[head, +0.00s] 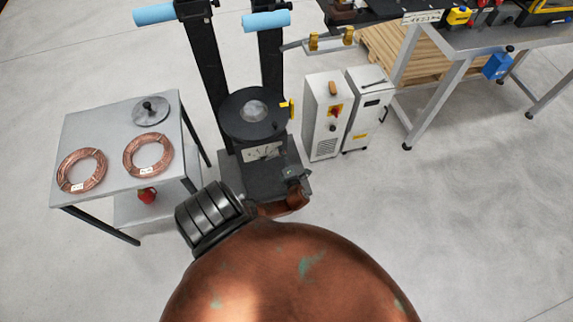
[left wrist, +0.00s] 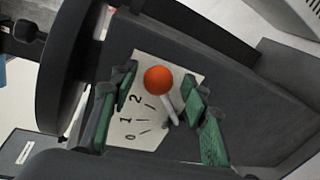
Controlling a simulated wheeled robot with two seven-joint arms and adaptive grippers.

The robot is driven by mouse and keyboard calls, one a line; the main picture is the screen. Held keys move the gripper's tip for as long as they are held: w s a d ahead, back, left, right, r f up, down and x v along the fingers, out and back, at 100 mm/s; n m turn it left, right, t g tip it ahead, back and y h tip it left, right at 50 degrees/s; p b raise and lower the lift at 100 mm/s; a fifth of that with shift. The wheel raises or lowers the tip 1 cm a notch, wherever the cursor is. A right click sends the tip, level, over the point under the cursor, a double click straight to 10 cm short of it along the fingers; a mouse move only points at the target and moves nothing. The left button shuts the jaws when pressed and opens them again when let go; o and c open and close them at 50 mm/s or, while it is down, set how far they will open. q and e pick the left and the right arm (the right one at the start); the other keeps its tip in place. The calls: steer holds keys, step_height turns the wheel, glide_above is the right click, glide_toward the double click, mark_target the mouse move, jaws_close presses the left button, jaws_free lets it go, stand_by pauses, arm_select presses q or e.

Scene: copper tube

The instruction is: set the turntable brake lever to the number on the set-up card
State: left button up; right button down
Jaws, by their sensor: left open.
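The brake lever shows in the left wrist view as an orange ball knob (left wrist: 158,80) on a pale shaft. In the head view my left gripper (head: 294,174) is low before the turntable (head: 253,114), whose dial plate (head: 264,151) shows small. A white card (head: 422,17) hangs at the bench edge; its writing is too small to read.
A grey table (head: 110,120) at left holds two copper coils (head: 148,155) and a grey disc (head: 152,110). Two white cabinets (head: 325,115) stand close right of the turntable stand. A bench (head: 480,40) is at upper right. The floor at right is clear.

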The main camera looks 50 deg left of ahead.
arm_select(q)
steer(key=v, duration=1)
steer(key=shift+s+d, duration=0.25)
